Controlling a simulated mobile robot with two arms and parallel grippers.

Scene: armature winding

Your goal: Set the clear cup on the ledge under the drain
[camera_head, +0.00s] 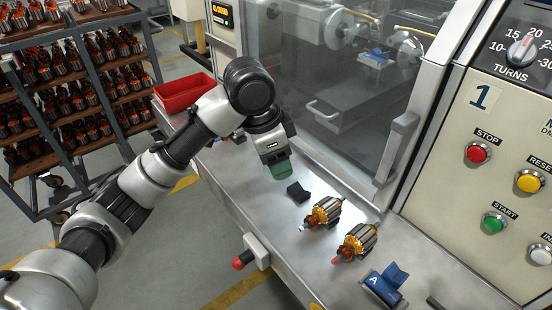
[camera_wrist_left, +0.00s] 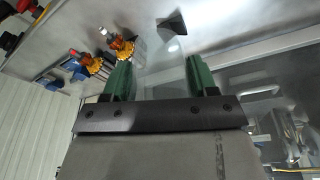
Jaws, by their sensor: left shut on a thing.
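My left gripper (camera_head: 281,170) hangs over the steel ledge (camera_head: 335,272) in front of the machine's window, its green fingers pointing down. In the left wrist view its two green fingers (camera_wrist_left: 160,78) stand apart, with the faint, see-through clear cup (camera_wrist_left: 160,66) held between them. The cup is hard to make out in the head view, and its height above the ledge cannot be told. I cannot pick out the drain in either view. My right gripper is not in view.
A black wedge-shaped block (camera_head: 298,191) lies just right of the gripper. Two copper-wound armatures (camera_head: 323,213) (camera_head: 356,242) and a blue holder marked A (camera_head: 384,286) sit farther right. A red bin (camera_head: 184,92) is at the left, and a red knob (camera_head: 239,264) projects from the front edge.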

